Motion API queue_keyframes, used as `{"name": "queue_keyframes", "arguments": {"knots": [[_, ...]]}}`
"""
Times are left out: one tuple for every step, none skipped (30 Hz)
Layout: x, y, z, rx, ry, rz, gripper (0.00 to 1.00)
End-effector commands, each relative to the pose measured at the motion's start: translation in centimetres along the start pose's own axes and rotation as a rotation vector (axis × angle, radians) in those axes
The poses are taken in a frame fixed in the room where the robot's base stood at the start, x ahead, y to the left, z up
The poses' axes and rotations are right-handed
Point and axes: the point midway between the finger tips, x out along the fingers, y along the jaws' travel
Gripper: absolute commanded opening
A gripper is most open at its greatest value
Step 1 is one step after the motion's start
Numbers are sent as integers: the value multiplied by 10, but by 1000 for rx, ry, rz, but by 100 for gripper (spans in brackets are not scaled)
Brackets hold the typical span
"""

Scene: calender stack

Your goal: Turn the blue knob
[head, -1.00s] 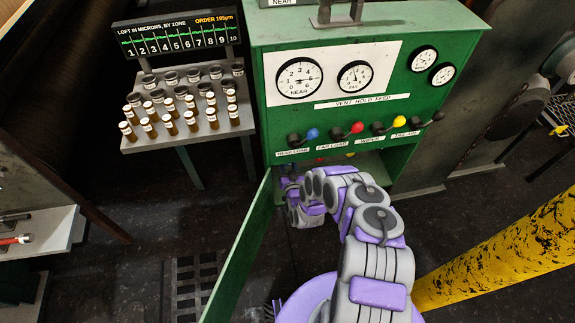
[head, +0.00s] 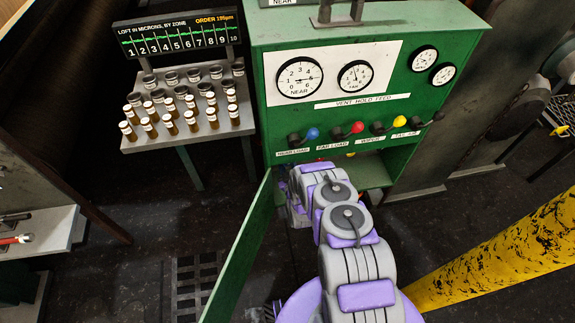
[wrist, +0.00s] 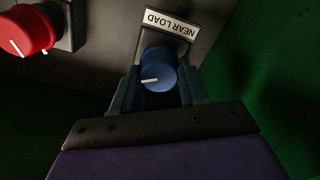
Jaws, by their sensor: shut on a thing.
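The blue knob (wrist: 158,70) is in the wrist view, under a label reading NEAR LOAD; a white pointer line shows on its face. My gripper (wrist: 158,92) is shut on the blue knob, with one finger on each side of it. In the head view my arm reaches to the lower opening of the green cabinet (head: 440,130), and it hides the knob and my fingertips there.
A red knob (wrist: 27,30) sits beside the blue one in the wrist view. An open green door (head: 238,250) stands left of my arm. A yellow post (head: 500,250) is at right. A rack of small bottles (head: 187,125) stands left of the cabinet.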

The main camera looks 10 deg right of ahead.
Motion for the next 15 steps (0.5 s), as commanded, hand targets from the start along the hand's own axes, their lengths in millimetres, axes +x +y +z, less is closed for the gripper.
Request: {"name": "queue_keyframes", "arguments": {"knots": [[-1,-2,0,-28,-2,-5,13],[-1,-2,0,-46,-2,-4,13],[-1,-2,0,-67,-2,-3,13],[-1,-2,0,-83,-2,-3,13],[-1,-2,0,-96,-2,-3,13],[-1,-2,0,-113,-2,-3,13],[0,-2,0,-124,-1,-3,13],[0,-2,0,-133,-1,-3,13],[0,-2,0,-146,-1,-4,13],[0,-2,0,-154,0,-4,13],[0,-2,0,-160,0,-4,13],[0,-2,0,-167,0,-4,13],[0,-2,0,-172,0,-3,13],[0,-2,0,-176,0,-3,13],[0,-2,0,-180,0,-3,13]]}}
